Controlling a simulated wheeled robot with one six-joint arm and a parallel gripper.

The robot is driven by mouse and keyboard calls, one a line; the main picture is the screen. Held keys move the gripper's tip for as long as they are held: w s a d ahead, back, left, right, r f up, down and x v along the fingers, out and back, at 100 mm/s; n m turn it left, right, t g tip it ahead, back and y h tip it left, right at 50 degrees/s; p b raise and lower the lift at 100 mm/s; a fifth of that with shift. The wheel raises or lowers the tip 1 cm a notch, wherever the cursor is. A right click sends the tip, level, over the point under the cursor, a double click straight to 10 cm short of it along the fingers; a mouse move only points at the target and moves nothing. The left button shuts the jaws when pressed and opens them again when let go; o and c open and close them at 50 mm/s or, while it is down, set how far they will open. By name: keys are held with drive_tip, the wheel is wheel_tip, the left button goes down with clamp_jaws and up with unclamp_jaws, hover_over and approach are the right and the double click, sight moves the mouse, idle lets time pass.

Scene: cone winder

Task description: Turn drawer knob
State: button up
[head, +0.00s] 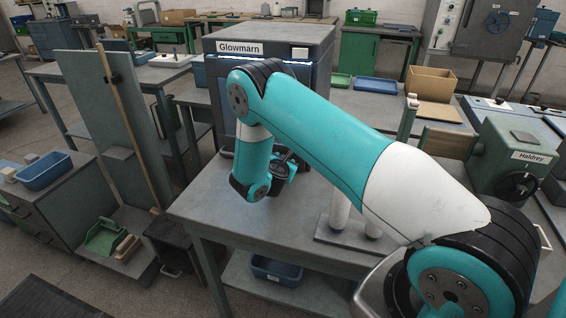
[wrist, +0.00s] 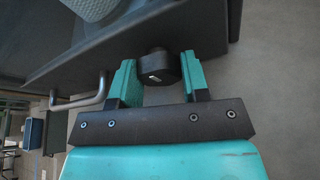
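The dark knob (wrist: 160,67) sticks out from the dark drawer front (wrist: 90,60) in the wrist view, with a small pale mark on its face. My gripper (wrist: 161,72) has one teal finger on each side of the knob. Both fingers meet its sides, and I see no clear gap. In the head view, my gripper (head: 287,168) is low in front of the grey Glowmarn cabinet (head: 225,75). My forearm and wrist hide the knob there.
A metal bar handle (wrist: 88,95) is left of the knob in the wrist view. The grey workbench (head: 215,190) lies below my arm. A green Haldrey machine (head: 500,150) stands at right. A tall grey panel (head: 110,110) with a wooden pole is at left.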

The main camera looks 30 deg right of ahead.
drive_tip(key=shift+f+m+b, duration=0.15)
drive_tip(key=shift+m+b, duration=0.15)
drive_tip(key=shift+b, duration=0.05)
drive_tip(key=m+b, duration=0.1)
drive_tip(key=t+y+b, duration=0.1)
drive_tip(key=b, duration=0.1)
drive_tip(key=shift+s+d+f+m+t, duration=0.1)
drive_tip(key=shift+f+m+t, duration=0.1)
drive_tip(key=shift+m+t, duration=0.15)
drive_tip(key=m+b, duration=0.1)
drive_tip(key=b, duration=0.1)
drive_tip(key=m+t+b, duration=0.1)
drive_tip(key=m+b, duration=0.1)
drive_tip(key=b, duration=0.1)
drive_tip(key=shift+f+t+b, duration=0.25)
drive_tip(key=shift+f+b, duration=0.05)
drive_tip(key=shift+b, duration=0.05)
drive_tip(key=m+t+b, duration=0.1)
drive_tip(key=m+b, duration=0.2)
drive_tip(key=b, duration=0.5)
drive_tip(key=shift+s+f+t, duration=0.1)
drive_tip(key=shift+s+t, duration=0.05)
drive_tip(key=shift+t, duration=0.15)
drive_tip(key=m+b, duration=0.1)
drive_tip(key=b, duration=0.2)
drive_tip(key=shift+r+m+b, duration=0.2)
drive_tip(key=shift+m+b, duration=0.15)
drive_tip(key=shift+b, duration=0.2)
drive_tip(key=shift+r+t+b, duration=0.15)
drive_tip(key=shift+t+b, duration=0.15)
